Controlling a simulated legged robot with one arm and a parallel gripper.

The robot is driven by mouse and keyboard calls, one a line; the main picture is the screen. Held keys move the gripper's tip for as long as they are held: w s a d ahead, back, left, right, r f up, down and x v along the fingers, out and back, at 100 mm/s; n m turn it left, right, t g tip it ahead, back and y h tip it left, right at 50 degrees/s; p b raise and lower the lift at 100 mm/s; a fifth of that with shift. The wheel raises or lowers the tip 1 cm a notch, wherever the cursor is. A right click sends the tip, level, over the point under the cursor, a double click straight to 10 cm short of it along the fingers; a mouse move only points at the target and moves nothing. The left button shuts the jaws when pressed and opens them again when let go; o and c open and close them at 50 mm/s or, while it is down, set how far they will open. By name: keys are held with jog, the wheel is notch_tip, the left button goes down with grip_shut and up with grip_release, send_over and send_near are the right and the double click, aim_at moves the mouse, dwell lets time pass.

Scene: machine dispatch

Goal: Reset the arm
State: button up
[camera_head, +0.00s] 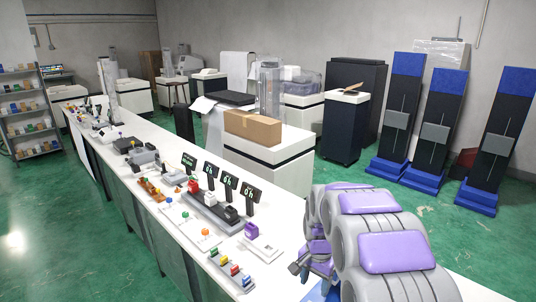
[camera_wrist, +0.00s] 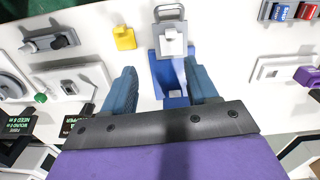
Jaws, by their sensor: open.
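My arm (camera_head: 390,250), with grey rounded links and purple panels, fills the lower right of the head view. It is bent over the near end of the long white table. My gripper (camera_wrist: 160,68) shows in the wrist view with its two blue-grey fingers spread apart and nothing held between them. Beyond and between the fingers is a grey and blue fixture (camera_wrist: 174,70) with a metal loop handle at its top. I cannot tell its exact distance from the fingers. In the head view the fingertips are small and partly hidden by the arm.
The long white table (camera_head: 160,232) carries small coloured parts, black signs (camera_head: 228,184) and a purple block (camera_head: 252,230). A yellow block (camera_wrist: 124,38) lies left of the fixture. A cardboard box (camera_head: 253,127) stands on a white cabinet behind. Green floor (camera_head: 50,230) is open at left.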

jog(key=s+r+n, duration=0.2)
jog(key=s+r, duration=0.1)
jog(key=s, duration=0.9)
jog(key=s+r+n+g, duration=0.1)
jog(key=s+r+n, duration=0.1)
jog(key=s, duration=1)
jog(key=s+r+n, duration=0.3)
jog(key=s+n, duration=0.1)
jog(key=s, duration=0.9)
jog(key=shift+r+g, duration=0.3)
jog(key=shift+c, duration=0.4)
